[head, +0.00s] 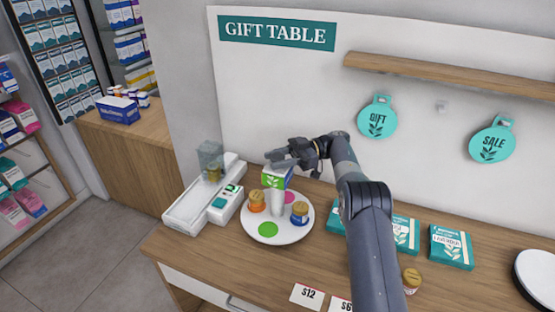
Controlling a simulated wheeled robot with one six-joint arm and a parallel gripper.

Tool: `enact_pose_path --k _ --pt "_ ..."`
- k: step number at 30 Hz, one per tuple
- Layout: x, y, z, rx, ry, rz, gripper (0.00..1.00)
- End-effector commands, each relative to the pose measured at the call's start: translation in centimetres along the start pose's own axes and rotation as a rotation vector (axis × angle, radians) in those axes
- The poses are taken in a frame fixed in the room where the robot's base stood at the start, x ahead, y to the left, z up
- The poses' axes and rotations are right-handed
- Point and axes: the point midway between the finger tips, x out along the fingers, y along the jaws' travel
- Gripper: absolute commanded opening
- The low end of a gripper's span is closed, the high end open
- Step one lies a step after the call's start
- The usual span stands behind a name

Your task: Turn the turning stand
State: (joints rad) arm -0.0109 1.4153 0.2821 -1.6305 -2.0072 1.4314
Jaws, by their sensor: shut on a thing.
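The turning stand (278,234) is a round white disc on the wooden counter, with a white post (278,203) at its middle. A green spot (268,229) and a pink spot (291,197) show on the disc. An orange jar (257,202) stands on its left and a blue jar (300,213) on its right, both with brown lids. A green and white box (274,181) shows at the top of the post, directly under my gripper (276,160). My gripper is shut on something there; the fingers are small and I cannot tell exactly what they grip.
A white tray unit (190,208) with a clear container (211,160) stands left of the stand. Teal tags (377,122) hang on the wall under a wooden shelf (450,76).

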Motion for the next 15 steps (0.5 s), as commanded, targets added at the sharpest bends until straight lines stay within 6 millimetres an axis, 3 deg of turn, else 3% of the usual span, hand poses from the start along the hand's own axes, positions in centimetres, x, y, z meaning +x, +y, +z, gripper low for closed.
enact_pose_path --k 1,2,9,15 --pt "-0.02 0.01 -0.14 -0.002 0.001 0.001 0.00" --pt "-0.01 0.01 -0.14 -0.002 0.001 0.001 0.40" --pt "-0.01 0.01 -0.09 -0.001 0.001 0.001 0.60" --pt "-0.01 0.01 -0.05 -0.001 0.000 0.001 0.60"
